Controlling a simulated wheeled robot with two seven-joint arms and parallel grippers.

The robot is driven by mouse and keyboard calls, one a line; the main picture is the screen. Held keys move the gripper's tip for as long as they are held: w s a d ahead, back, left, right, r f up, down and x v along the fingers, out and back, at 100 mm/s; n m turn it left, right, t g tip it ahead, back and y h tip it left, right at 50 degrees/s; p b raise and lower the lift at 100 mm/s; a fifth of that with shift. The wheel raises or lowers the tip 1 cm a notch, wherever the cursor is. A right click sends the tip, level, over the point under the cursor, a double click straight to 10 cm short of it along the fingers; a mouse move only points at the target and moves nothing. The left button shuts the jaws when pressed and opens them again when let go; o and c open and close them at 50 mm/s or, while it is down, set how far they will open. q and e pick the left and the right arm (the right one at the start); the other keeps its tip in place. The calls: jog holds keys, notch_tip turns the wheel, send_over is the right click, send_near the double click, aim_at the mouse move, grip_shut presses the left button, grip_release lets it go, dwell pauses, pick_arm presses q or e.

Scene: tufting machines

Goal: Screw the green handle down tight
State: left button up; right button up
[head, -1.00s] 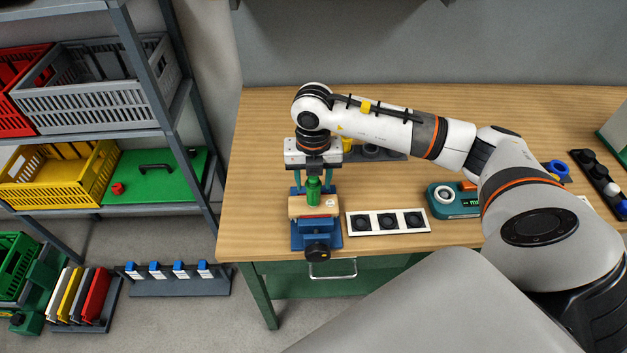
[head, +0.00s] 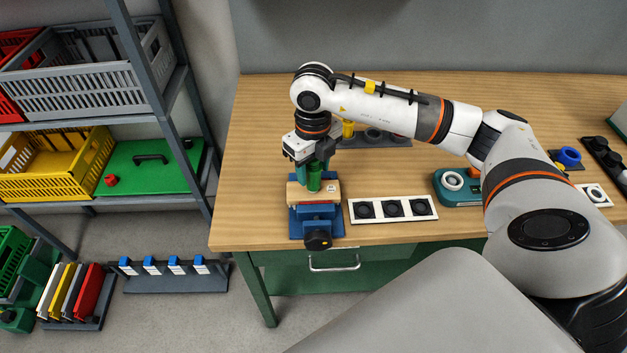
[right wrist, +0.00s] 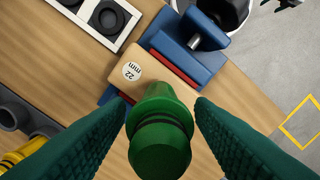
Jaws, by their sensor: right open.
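The green handle (head: 314,180) stands upright on a light wooden block (head: 297,194). The block sits in a blue vise (head: 316,226) with red jaw faces near the table's front left. In the right wrist view the handle (right wrist: 160,125) has a round head and a dark ring, and the block (right wrist: 143,75) bears a "22 mm" label. My right gripper (head: 312,172) points down over the handle. Its teal fingers (right wrist: 160,106) are open on either side of the handle, with gaps showing in the wrist view. The handle's foot is hidden. My left gripper is out of view.
A white strip with black round sockets (head: 391,209) lies right of the vise. A teal device with a white ring (head: 460,188) is further right. A grey tray with a yellow piece (head: 375,137) is behind the gripper. Bare table lies left of the vise.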

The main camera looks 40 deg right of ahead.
jog(key=n+b, duration=0.1)
jog(key=n, duration=0.2)
jog(key=shift+f, duration=0.15)
jog(key=shift+n, duration=0.4)
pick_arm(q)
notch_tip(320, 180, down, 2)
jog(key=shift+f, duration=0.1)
pick_arm(e)
jog(key=shift+r, duration=0.2)
jog(key=shift+b, duration=0.35)
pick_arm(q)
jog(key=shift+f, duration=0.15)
pick_arm(e)
jog(key=shift+c, duration=0.6)
